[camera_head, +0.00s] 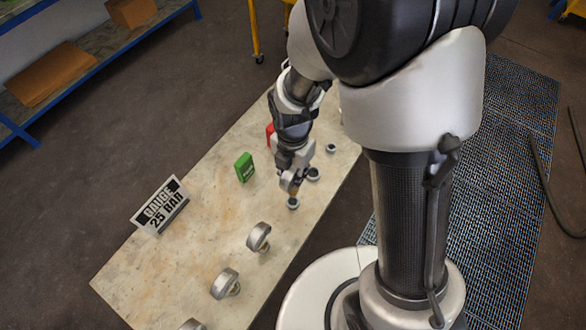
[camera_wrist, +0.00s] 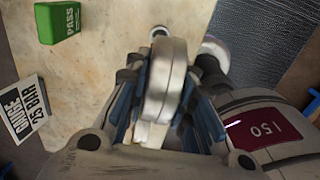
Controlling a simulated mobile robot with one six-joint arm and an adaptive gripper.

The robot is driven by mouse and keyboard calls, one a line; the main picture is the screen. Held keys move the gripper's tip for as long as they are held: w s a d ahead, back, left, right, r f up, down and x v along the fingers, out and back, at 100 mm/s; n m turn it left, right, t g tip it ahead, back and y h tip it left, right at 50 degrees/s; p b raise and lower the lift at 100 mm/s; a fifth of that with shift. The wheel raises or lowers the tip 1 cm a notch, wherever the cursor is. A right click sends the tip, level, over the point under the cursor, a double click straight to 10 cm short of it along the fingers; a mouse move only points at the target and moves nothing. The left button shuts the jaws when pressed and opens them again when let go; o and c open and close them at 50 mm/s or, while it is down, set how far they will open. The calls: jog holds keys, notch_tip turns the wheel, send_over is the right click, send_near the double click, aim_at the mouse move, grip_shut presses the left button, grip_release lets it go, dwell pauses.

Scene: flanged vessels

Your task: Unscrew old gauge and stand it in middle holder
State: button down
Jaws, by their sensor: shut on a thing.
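My gripper (camera_wrist: 165,118) is shut on a silver round gauge (camera_wrist: 163,80), seen edge-on between the fingers in the wrist view. In the head view my gripper (camera_head: 290,184) is low over the table, near three small grey ring-like holders. The near holder (camera_head: 293,203) is just below the fingers, the middle holder (camera_head: 313,174) is to their right, and the far holder (camera_head: 331,148) is beyond. The held gauge is mostly hidden by the fingers in the head view. Its stem's lower end and any contact with a holder cannot be made out.
More silver gauges (camera_head: 258,237) stand along the table's (camera_head: 150,265) near right side. A green block (camera_head: 244,167), a red block (camera_head: 270,134) and a sign reading GAUGE 25 BAR (camera_head: 160,205) stand further left. A grey body with a maroon 150 label (camera_wrist: 262,128) is close at right.

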dwell(0.3)
jog(key=shift+w+f, duration=0.1)
jog(key=shift+f, duration=0.05)
jog(key=shift+f+b, duration=2.1)
jog(key=shift+f, duration=0.3)
jog(key=shift+f, duration=0.15)
jog(key=shift+f+b, duration=1.15)
jog(key=shift+f, duration=0.1)
jog(key=c, duration=1.3)
grip_release()
jog(key=shift+r, duration=0.1)
